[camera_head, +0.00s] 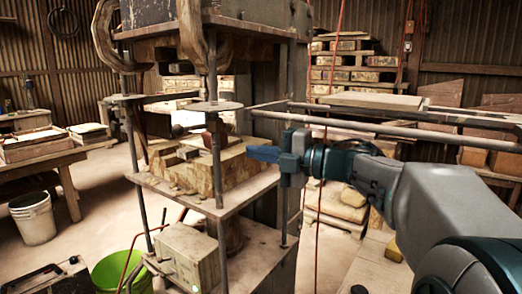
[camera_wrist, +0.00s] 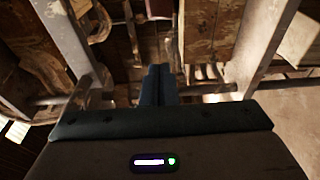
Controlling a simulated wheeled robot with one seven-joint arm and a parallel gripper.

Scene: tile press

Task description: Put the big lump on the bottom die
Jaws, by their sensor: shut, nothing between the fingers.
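My gripper (camera_head: 262,153) has blue fingers that are closed together and empty. It reaches in from the right, and its tips are beside the press, just right of the wooden bottom die (camera_head: 236,166). A dark reddish lump (camera_head: 210,140) shows on the die, partly hidden behind a press rod; I cannot tell its full size.
The press has upright rods (camera_head: 216,165) and a lower shelf (camera_head: 225,208) around the die. Long bars (camera_head: 350,127) run to the right near my arm. A table with trays (camera_head: 35,145), a white bucket (camera_head: 33,217) and a green bucket (camera_head: 118,270) stand left.

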